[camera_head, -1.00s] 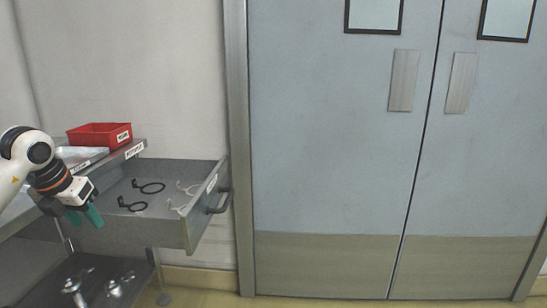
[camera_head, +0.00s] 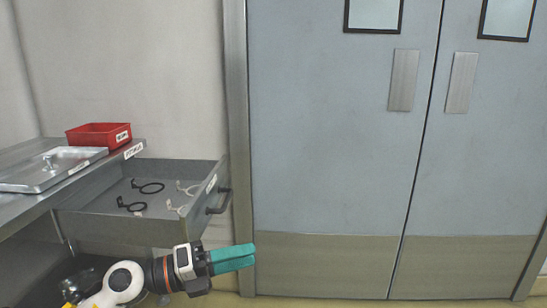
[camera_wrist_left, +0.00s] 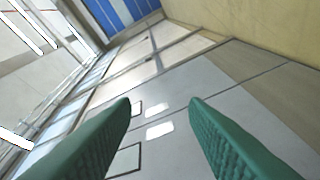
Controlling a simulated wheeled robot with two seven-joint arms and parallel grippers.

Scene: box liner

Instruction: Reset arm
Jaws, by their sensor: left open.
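My left gripper (camera_head: 234,257) has green fingers and sits low in the head view, below and in front of the open drawer, pointing right toward the door. In the left wrist view its two green fingers (camera_wrist_left: 160,125) are spread apart with nothing between them. The arm comes in from the lower left, apart from the drawer. My right gripper is in neither view.
The grey drawer (camera_head: 120,236) is pulled out and holds black and white ring-shaped tools. A red bin (camera_head: 98,138) and a lidded metal tray (camera_head: 50,177) stand on the metal table. Closed double doors (camera_head: 330,150) fill the right. Floor shows along the bottom.

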